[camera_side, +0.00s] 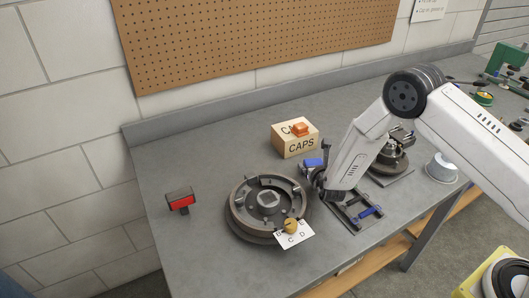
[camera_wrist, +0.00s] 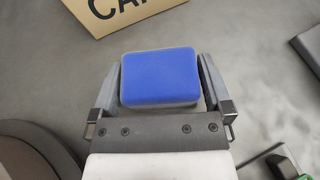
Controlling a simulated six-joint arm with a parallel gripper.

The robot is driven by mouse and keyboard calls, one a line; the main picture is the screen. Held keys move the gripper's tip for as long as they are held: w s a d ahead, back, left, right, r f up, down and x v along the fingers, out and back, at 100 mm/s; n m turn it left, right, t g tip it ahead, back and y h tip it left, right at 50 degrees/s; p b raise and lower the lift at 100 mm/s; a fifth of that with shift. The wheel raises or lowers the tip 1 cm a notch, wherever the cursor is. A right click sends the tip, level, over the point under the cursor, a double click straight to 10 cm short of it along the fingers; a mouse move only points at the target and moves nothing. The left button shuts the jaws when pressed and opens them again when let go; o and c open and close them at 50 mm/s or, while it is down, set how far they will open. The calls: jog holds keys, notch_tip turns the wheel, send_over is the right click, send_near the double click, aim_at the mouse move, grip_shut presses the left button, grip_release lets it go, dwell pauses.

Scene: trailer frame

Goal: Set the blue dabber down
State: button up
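The blue dabber (camera_wrist: 160,78) shows its flat blue pad between the two fingers of my gripper (camera_wrist: 161,62) in the wrist view. The fingers are closed against its sides; its handle is hidden. In the side view the blue dabber (camera_side: 313,163) is at the end of my gripper (camera_side: 316,177), which appears above the bench between the round fixture and the CAPS box. Whether the dabber touches the bench is not clear.
A CAPS box (camera_side: 301,146) with an orange piece on top stands behind. A round fixture (camera_side: 240,222) with a lettered card (camera_side: 296,238) is left of my gripper. A dark rack (camera_side: 350,216) with a blue piece lies in front. A red-faced block (camera_side: 181,201) stands far left.

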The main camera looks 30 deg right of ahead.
jog(key=shift+r, duration=0.1)
jog(key=shift+s+a+r, duration=0.15)
jog(key=shift+s+r, duration=0.05)
jog(key=shift+s, duration=0.05)
jog(key=v, duration=1.1)
jog(key=shift+s, duration=0.2)
dwell(0.4)
jog(key=shift+d+r, duration=0.2)
jog(key=shift+d, duration=0.1)
jog(key=s+d+r+m+g+h, duration=0.45)
jog(key=s+d+m+g, duration=0.5)
jog(key=m, duration=0.35)
jog(key=s+a+r+m+y, duration=0.3)
jog(key=s+m+y, duration=0.1)
jog(key=m, duration=0.5)
jog(key=s+a+r+m+y, duration=0.3)
jog(key=r+m+y, duration=0.1)
jog(key=m, duration=0.5)
jog(key=shift+s+y, duration=0.4)
jog(key=shift+y, duration=0.45)
